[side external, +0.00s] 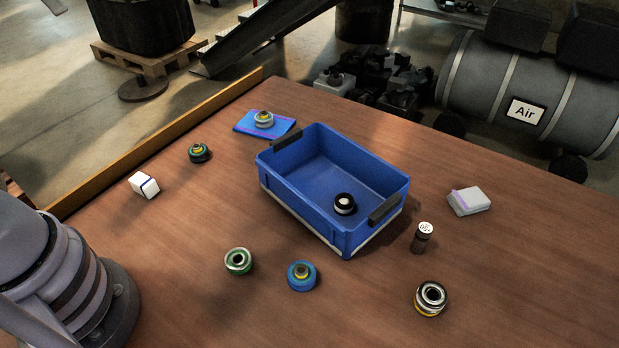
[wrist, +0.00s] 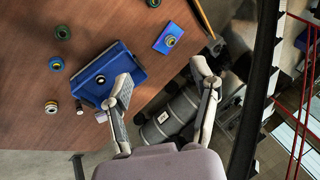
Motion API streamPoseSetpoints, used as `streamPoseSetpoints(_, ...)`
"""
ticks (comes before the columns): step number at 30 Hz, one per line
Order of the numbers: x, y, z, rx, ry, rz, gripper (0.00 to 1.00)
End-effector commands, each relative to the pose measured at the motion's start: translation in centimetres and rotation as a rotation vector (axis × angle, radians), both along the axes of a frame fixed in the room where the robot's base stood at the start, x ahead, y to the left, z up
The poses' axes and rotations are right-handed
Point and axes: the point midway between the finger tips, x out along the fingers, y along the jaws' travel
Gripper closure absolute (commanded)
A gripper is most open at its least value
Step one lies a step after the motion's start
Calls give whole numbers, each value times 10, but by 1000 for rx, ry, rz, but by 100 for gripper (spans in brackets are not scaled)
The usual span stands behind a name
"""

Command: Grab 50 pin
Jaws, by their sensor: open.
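The 50 pin (side external: 422,238) is a dark upright cylinder with a white top that bears a marking that looks like "50". It stands on the table just right of the blue bin's near-right corner. In the wrist view it appears to be the small dark piece (wrist: 79,107) near the bin's lower edge. My gripper (wrist: 163,71) is open and empty in the wrist view, its fingers wide apart, well above the table. The left finger overlaps the picture of the bin. In the side view my gripper is out of the picture.
The blue bin (side external: 283,193) holds a black-and-white part (side external: 344,203). Around it are a bearing (side external: 431,298), a blue ring (side external: 301,275), a green ring (side external: 238,261), a dark ring (side external: 200,153), a white-grey box (side external: 469,201), a white block (side external: 144,185) and a blue packet (side external: 250,128).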

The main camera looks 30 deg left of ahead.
Motion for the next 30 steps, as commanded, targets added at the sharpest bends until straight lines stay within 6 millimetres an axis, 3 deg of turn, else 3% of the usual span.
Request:
streamPoseSetpoints(4, 70, -16, 11, 386, 57, -336, 40)
streamPoseSetpoints(7, 126, -53, 21, 706, 67, -609, 40)
streamPoseSetpoints(10, 177, -118, 27, 1044, 45, -885, 40)
streamPoseSetpoints(13, 207, -198, 28, 1358, -10, -1117, 40)
streamPoseSetpoints(17, 217, -301, 18, 1707, -111, -1342, 40)
streamPoseSetpoints(21, 200, -402, -1, 2033, -248, -1509, 40)
streamPoseSetpoints(23, 186, -442, -12, 2163, -316, -1562, 40)
streamPoseSetpoints(24, 180, -457, -29, 2220, -335, -1585, 40)
streamPoseSetpoints(30, 184, -447, -152, 2201, -320, -1577, 40)
